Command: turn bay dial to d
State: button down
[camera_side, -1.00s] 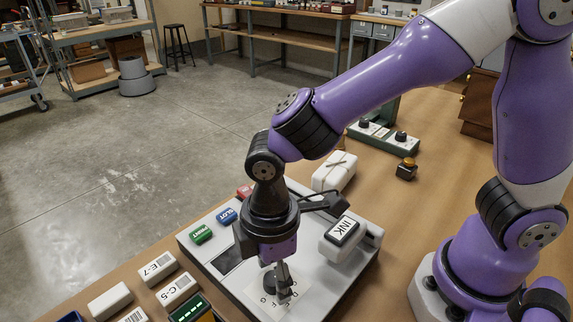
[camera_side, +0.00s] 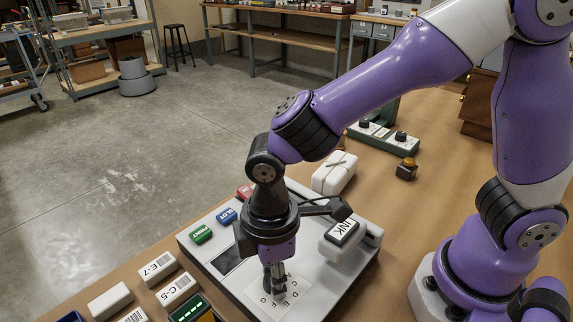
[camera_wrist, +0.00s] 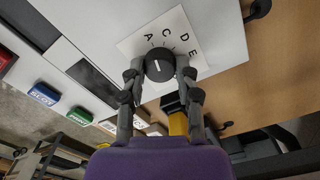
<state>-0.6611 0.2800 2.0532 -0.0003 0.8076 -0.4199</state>
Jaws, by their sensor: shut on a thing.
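The bay dial is a round black knob (camera_wrist: 159,67) with a short white line on top. It stands on a white letter card (camera_wrist: 203,47) on the light panel of the machine (camera_side: 232,283). In the wrist view the letters A, C, D and E show beside the dial; I cannot tell which letter the line points at. My gripper (camera_wrist: 160,72) is shut on the dial, one finger on each side. In the side view my gripper (camera_side: 275,290) points down over the card and its fingers mostly hide the dial.
Green (camera_side: 201,233), blue (camera_side: 227,216) and red (camera_side: 245,190) buttons line the panel's far left edge. The INK block (camera_side: 343,232) stands close right of my gripper. White boxes labelled E-7 (camera_side: 157,268) and C-5 (camera_side: 178,289) lie left of the machine.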

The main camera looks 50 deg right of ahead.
jog(key=m, duration=1.1)
jog(key=shift+f, duration=0.1)
jog(key=shift+m, duration=0.4)
jog(key=c, duration=0.6)
grip_release()
jog(key=shift+o, duration=0.2)
notch_tip(320, 180, up, 12)
